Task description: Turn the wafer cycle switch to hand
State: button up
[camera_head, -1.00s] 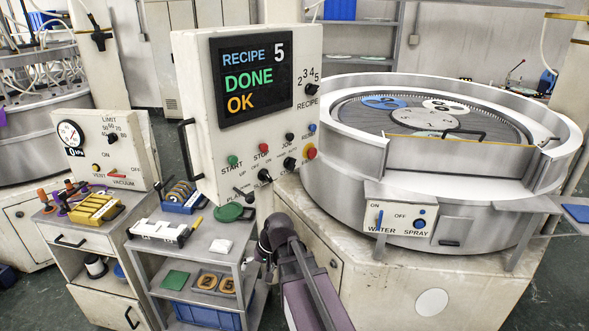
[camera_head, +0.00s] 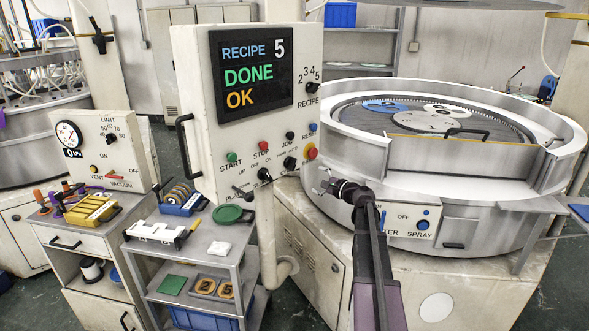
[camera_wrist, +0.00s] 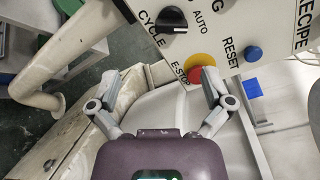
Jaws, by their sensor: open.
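The cycle switch (camera_head: 290,162) is a black rotary knob low on the white control panel, left of the red emergency stop (camera_head: 310,151). In the wrist view the cycle switch (camera_wrist: 172,18) shows at the top edge, with CYCLE and AUTO printed beside it; the hand mark is not readable there. My gripper (camera_head: 327,185) is to the lower right of the knob in the head view, apart from the panel. In the wrist view my gripper (camera_wrist: 160,80) has its fingers spread wide, with nothing between them.
The blue reset button (camera_wrist: 253,53) and red emergency stop (camera_wrist: 201,72) sit close to the cycle switch. Another black knob (camera_head: 264,174) is to its left. The round lapping machine (camera_head: 460,185) stands right of the panel. A cart (camera_head: 215,262) stands below left.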

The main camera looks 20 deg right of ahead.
aim_at(295, 165)
jog(key=shift+d+r+m+t, duration=0.15)
jog(key=shift+d+m, duration=0.05)
jog(key=shift+d, duration=0.25)
jog(key=shift+d+r+m+t, duration=0.1)
jog(key=shift+d+m+t, duration=0.1)
jog(key=shift+d, duration=0.2)
jog(key=shift+w, duration=0.1)
jog(key=x, duration=1.3)
jog(key=shift+w+a+f, duration=0.1)
jog(key=shift+w+f, duration=0.05)
jog(key=shift+w, duration=0.2)
jog(key=c, duration=1)
